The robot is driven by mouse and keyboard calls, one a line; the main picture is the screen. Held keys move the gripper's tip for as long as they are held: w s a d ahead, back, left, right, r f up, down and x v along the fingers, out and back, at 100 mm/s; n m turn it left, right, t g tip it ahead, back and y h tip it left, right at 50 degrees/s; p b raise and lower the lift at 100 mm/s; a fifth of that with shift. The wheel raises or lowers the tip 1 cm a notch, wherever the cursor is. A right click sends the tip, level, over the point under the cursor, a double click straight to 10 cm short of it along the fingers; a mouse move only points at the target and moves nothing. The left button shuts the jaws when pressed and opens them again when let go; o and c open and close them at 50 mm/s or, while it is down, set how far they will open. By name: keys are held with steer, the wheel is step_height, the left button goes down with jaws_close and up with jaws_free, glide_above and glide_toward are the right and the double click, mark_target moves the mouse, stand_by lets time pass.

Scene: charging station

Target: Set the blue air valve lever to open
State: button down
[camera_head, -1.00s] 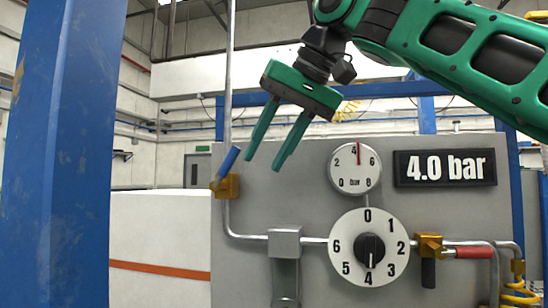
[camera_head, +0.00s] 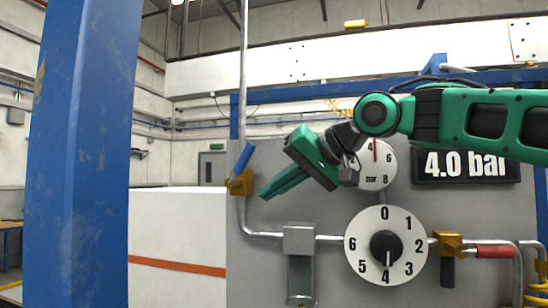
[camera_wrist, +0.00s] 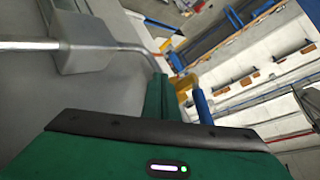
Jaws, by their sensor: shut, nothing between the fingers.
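The blue air valve lever (camera_head: 242,159) slants up and slightly right from its brass valve body (camera_head: 240,184) on the vertical pipe at the panel's left edge. My gripper (camera_head: 264,195) is shut and empty, its fingers pointing down-left just right of the valve body. In the wrist view the closed green fingers (camera_wrist: 160,92) lie close beside the blue lever (camera_wrist: 203,107), with the brass body (camera_wrist: 184,86) near their tips. I cannot tell whether they touch it.
The panel carries a gauge (camera_head: 374,178) partly behind my gripper, a numbered dial (camera_head: 360,243) with its knob at 4, and a "4.0 bar" display (camera_head: 465,166). A red-handled valve (camera_head: 495,252) is at right. A blue post (camera_head: 80,150) stands at left.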

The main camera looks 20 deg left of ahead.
steer(key=s+d+r+m+y, duration=0.2)
steer(key=d+m+y, duration=0.25)
steer(key=d, duration=0.25)
steer(key=s+d+r+m+y, duration=0.1)
steer(key=s+d+m+y, duration=0.1)
steer(key=d+m+y, duration=0.3)
steer(key=n, duration=0.1)
glide_toward(244, 159)
steer(key=w+a+r, duration=0.2)
steer(key=a+r, duration=0.2)
steer(key=shift+w+r+y, duration=0.1)
steer(key=shift+w+y, duration=0.15)
steer(key=shift+g, duration=0.3)
